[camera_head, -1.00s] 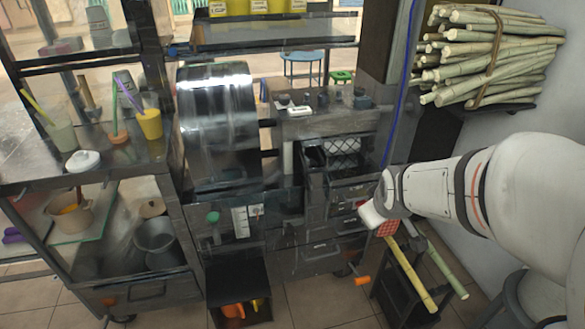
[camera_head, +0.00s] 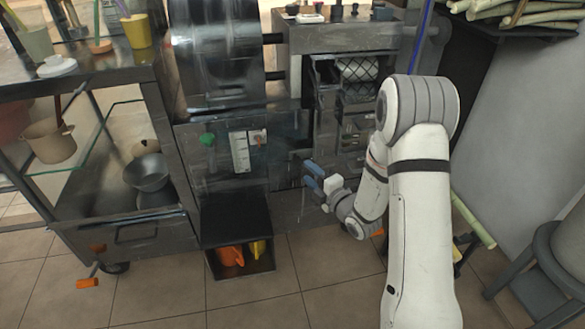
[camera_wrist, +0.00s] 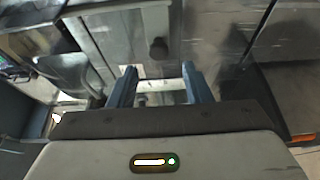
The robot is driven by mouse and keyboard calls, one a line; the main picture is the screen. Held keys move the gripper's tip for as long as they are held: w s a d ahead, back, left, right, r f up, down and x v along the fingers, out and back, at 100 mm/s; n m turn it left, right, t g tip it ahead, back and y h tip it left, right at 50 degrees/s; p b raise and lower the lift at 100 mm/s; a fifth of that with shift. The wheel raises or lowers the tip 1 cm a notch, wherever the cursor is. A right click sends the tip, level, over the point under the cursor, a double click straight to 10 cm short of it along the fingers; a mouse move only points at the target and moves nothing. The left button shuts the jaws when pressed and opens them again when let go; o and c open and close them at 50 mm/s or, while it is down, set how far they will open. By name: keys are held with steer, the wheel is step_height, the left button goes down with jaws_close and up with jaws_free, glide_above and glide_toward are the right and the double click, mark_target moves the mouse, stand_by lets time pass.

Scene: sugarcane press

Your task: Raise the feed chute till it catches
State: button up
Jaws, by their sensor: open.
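The press stands ahead of me, with a shiny curved metal hood (camera_head: 216,55) on its upper left. I cannot tell for certain which part is the feed chute. In the wrist view my gripper (camera_wrist: 160,83) is open. A pale horizontal bar-like part (camera_wrist: 160,98) shows between or just beyond the fingers; contact is unclear. A dark round knob (camera_wrist: 158,48) sits on the grey panel farther up.
A low black box (camera_head: 237,222) with orange and yellow things inside stands below the press front. A steel cart (camera_head: 150,228) with pots is at left. A grey stool (camera_head: 545,262) stands at right. Floor (camera_head: 300,270) before the press is open.

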mark_target(297, 162)
steer(key=x, duration=0.7)
steer(key=shift+w+a+r+b, duration=0.1)
steer(key=shift+w+b, duration=0.05)
steer(key=shift+b, duration=0.15)
steer(key=shift+c, duration=0.2)
jaws_close()
